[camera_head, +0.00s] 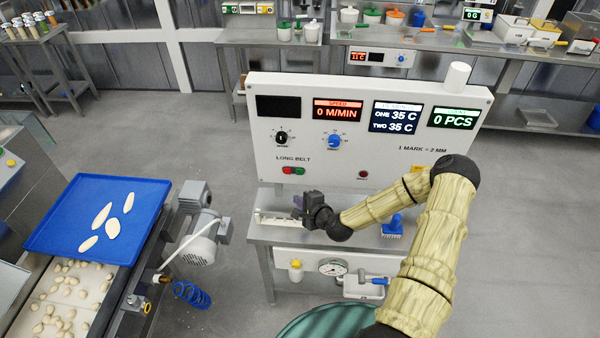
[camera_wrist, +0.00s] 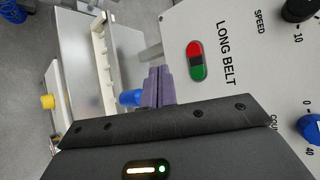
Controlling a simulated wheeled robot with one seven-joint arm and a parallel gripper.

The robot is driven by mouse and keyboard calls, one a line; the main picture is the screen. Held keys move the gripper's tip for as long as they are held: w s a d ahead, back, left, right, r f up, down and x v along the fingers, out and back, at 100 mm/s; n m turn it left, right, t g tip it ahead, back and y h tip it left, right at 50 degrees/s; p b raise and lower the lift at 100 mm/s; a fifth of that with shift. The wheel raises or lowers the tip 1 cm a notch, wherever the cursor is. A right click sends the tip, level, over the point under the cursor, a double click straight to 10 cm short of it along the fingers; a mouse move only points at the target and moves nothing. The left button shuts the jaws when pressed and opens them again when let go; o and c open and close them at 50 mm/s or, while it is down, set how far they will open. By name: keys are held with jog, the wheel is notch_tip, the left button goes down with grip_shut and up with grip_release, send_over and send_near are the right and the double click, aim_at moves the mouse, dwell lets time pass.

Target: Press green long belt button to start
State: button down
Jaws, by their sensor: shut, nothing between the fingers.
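The green long belt button (camera_head: 299,171) is the right half of a red-and-green pair under the words LONG BELT on the white control panel (camera_head: 400,165). The red half (camera_head: 287,171) is on its left. In the wrist view the green half (camera_wrist: 198,73) is lower and the red half (camera_wrist: 194,49) upper, both unobstructed. My gripper (camera_head: 298,204) is in front of the panel, below the button pair. Its purple fingers (camera_wrist: 158,86) are together and empty, and appear left of the green button in the wrist view, apart from it.
A black knob (camera_head: 281,138) and a blue knob (camera_head: 334,141) sit above the buttons; another small red button (camera_head: 363,174) is to the right. The speed display (camera_head: 338,110) reads 0 M/MIN. A blue tray (camera_head: 140,200) with dough pieces lies left. A blue-handled brush (camera_head: 394,225) stands on the shelf.

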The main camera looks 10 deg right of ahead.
jog(key=b, duration=0.2)
send_near(297, 174)
notch_tip(297, 174, down, 3)
jog(key=w+a, duration=0.3)
jog(key=shift+w+d, duration=0.15)
jog(key=shift+w, duration=0.25)
jog(key=shift+r, duration=0.1)
jog(key=shift+w+b, duration=0.1)
jog(key=shift+b, duration=0.35)
dwell(1.0)
jog(key=shift+w+d, duration=0.15)
jog(key=shift+w, duration=0.1)
jog(key=shift+w+d+b, duration=0.15)
jog(key=shift+w+b, duration=0.25)
jog(key=shift+b, duration=0.1)
dwell(0.9)
jog(key=shift+s, duration=0.15)
jog(key=shift+s+a, duration=0.25)
jog(key=shift+s, duration=0.4)
